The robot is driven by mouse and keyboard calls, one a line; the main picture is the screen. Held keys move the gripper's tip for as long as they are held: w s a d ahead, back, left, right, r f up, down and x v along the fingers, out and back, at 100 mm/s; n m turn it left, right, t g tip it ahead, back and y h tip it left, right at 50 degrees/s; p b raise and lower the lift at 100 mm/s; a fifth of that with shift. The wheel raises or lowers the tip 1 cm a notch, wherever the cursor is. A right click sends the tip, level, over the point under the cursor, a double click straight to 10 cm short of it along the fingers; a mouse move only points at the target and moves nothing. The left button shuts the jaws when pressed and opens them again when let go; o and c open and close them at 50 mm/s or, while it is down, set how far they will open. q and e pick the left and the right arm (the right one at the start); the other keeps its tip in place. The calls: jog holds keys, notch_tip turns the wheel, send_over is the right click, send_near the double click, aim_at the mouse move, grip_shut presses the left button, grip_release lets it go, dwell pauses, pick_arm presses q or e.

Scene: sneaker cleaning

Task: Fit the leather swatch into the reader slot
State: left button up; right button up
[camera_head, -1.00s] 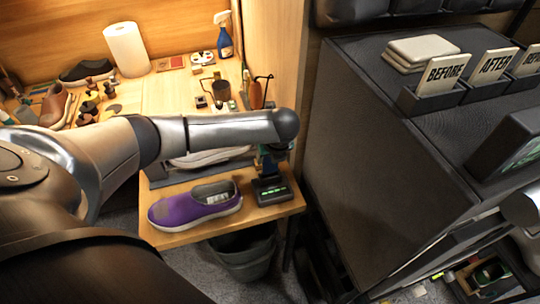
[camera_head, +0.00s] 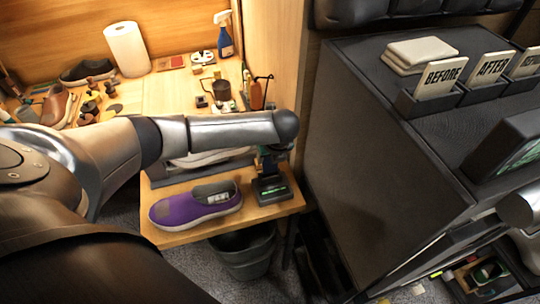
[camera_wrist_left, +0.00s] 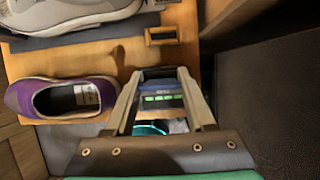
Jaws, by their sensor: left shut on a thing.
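The reader (camera_head: 270,190) is a small dark block with a lit green display, near the right end of the low wooden shelf. It also shows in the left wrist view (camera_wrist_left: 162,101). My left gripper (camera_wrist_left: 162,75) points down over the reader, its two fingers on either side of the display in that view. It is shut on a thin dark blue piece (camera_wrist_left: 160,85), seemingly the leather swatch, which lies just above the display in the picture. The slot is hidden, so I cannot tell whether the swatch is in it. My forearm hides part of the shelf in the head view.
A purple shoe (camera_head: 196,205) lies left of the reader. A wooden frame (camera_wrist_left: 162,35) stands beyond it in the wrist view. A grey bin (camera_head: 245,252) is below the shelf. A dark cabinet (camera_head: 390,150) stands on the right, with cards in holders on top.

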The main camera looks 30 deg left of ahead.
aim_at(270, 171)
pick_arm(q)
jog(key=shift+p, duration=0.6)
dwell(0.6)
jog(key=shift+f+b, duration=0.8)
jog(key=shift+f, duration=1.1)
jog(key=o, duration=1.3)
jog(key=shift+o, duration=0.2)
jog(key=shift+r, duration=0.1)
jog(key=p+v, duration=0.3)
jog(key=v, duration=1.2)
jog(key=shift+s+d, duration=0.1)
jog(key=shift+d, duration=0.1)
